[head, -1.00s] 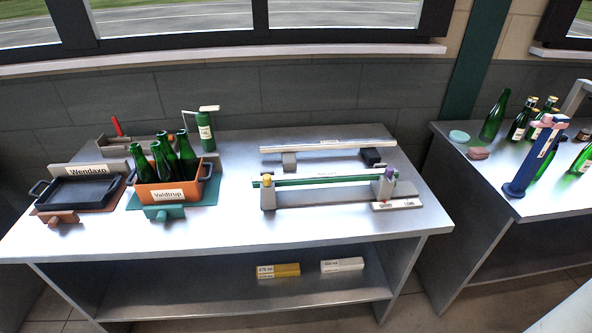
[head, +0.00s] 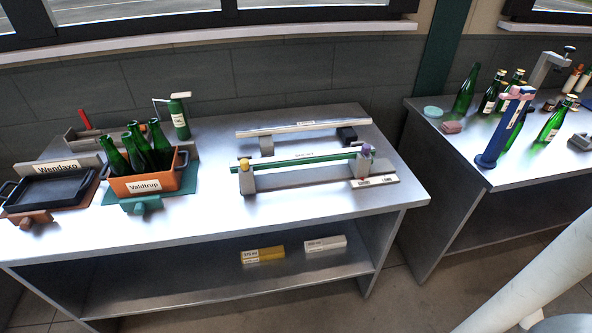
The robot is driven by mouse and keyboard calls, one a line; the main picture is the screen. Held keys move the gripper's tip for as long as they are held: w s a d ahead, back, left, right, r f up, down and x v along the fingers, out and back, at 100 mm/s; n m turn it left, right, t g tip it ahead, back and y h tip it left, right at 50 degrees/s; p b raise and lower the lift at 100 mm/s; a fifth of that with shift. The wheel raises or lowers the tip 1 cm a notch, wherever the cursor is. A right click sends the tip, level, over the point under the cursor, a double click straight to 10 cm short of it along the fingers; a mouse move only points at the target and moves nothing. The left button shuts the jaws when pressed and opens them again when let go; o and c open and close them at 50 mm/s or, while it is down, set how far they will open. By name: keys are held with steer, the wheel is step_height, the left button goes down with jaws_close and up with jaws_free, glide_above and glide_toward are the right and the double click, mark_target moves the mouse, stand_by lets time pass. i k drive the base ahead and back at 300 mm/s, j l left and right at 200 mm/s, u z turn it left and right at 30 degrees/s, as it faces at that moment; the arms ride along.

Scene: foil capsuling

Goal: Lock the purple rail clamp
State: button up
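The purple rail clamp (head: 366,150) is a small purple knob on top of a grey post at the right end of the green rail (head: 300,161). A small labelled plate (head: 376,181) lies at the foot of that post. A yellow knob (head: 244,164) tops the matching grey post at the rail's left end. Whether the purple clamp is locked is too small to tell. My gripper is not in view; only a pale part, likely of my arm, shows at the lower right.
An orange Valdtrup crate (head: 144,187) with green bottles and a black Wendaxo tray (head: 44,188) stand on the left. Behind the green rail is a white rail (head: 300,127). The table front (head: 290,212) is clear. A second table with bottles and a blue stand (head: 500,130) is at right.

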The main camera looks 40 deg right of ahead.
mark_target(365, 149)
steer(key=k+l, duration=0.15)
steer(key=l, duration=0.25)
steer(key=k+l, duration=0.1)
steer(key=l, duration=0.25)
steer(key=k+l, duration=0.15)
steer(key=l, duration=0.25)
steer(key=k+l+z, duration=0.1)
steer(key=l, duration=0.25)
steer(key=k+l, duration=0.1)
steer(key=l, duration=0.3)
steer(key=k+l, duration=0.15)
steer(key=l, duration=0.25)
